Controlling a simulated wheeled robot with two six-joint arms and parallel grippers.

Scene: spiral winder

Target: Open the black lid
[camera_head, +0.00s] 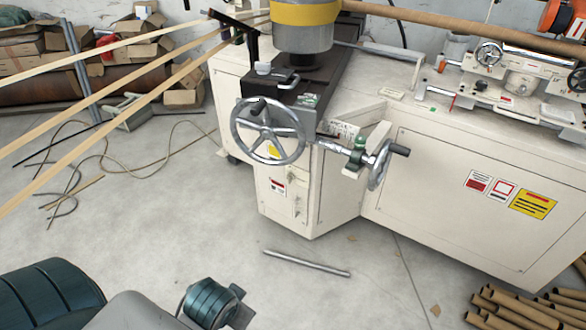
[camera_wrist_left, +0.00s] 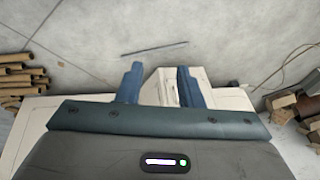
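A dark, nearly black top piece (camera_head: 318,82) lies along the top of the cream machine's front arm, below the yellow-banded cylinder. A pale part of the machine (camera_wrist_left: 160,88) shows beyond the gap. In the head view, no left fingertips show. My right gripper is not in view.
A large handwheel (camera_head: 268,132) and a smaller crank wheel (camera_head: 378,165) stick out from the machine's front. Pale strips (camera_head: 110,90) run in from the left. Cardboard tubes (camera_head: 520,308) lie at lower right.

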